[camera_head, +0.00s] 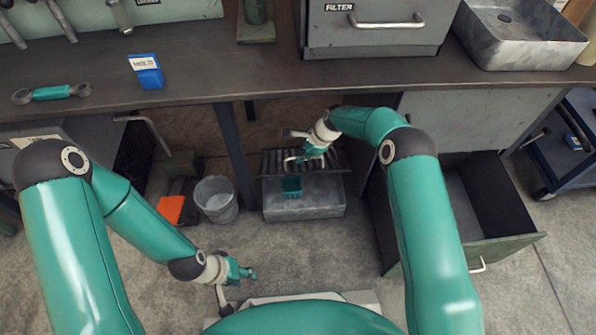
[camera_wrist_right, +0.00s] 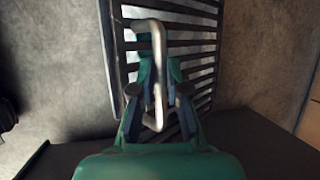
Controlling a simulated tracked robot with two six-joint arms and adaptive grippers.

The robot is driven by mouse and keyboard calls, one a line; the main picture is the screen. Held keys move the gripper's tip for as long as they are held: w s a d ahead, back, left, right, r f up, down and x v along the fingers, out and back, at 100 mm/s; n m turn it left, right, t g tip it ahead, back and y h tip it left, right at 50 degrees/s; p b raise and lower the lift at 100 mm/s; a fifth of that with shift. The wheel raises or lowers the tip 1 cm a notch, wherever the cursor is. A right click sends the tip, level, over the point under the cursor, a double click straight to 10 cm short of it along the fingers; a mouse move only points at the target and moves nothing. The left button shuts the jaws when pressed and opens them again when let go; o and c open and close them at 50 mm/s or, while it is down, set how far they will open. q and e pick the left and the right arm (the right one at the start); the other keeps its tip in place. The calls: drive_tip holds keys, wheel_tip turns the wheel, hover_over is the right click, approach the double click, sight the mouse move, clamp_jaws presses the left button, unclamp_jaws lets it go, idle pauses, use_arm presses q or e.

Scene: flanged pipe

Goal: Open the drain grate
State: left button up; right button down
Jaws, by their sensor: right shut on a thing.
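The drain grate (camera_head: 274,161) is a dark slatted panel at the back of a grey metal box (camera_head: 320,205) on the floor under the bench. It also shows in the right wrist view (camera_wrist_right: 198,75), with a pale loop handle (camera_wrist_right: 158,50). My right gripper (camera_head: 308,157) is at the grate. In the wrist view its fingers (camera_wrist_right: 158,92) are shut on the handle from both sides. The gripper hides part of the grate, and whether the grate is lifted off the box is hard to tell. My left gripper (camera_head: 249,273) is low over the floor, away from the grate; its finger gap is too small to read.
A small teal piece (camera_head: 292,187) shows at the box. A bucket (camera_head: 216,198) and an orange item (camera_head: 171,209) stand to its left. An open drawer (camera_head: 470,215) juts out at the right. The workbench (camera_head: 270,75) overhangs the box.

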drive_tip(key=shift+w+d+r, duration=0.15)
drive_tip(key=shift+w+r, duration=0.1)
drive_tip(key=shift+w, duration=0.35)
drive_tip(key=shift+w+d+r, duration=0.15)
drive_tip(key=shift+w+r, duration=0.05)
drive_tip(key=shift+w, duration=0.35)
drive_tip(key=c, duration=1.6)
unclamp_jaws()
drive_tip(key=shift+c, duration=0.2)
drive_tip(key=o, duration=0.5)
drive_tip(key=shift+a+f, duration=0.1)
drive_tip(key=shift+f, duration=0.1)
drive_tip(key=shift+c, duration=0.2)
drive_tip(key=shift+r, duration=0.1)
drive_tip(key=shift+s, duration=0.1)
drive_tip(key=shift+r, duration=0.1)
drive_tip(key=shift+r, duration=0.3)
hover_over(338, 169)
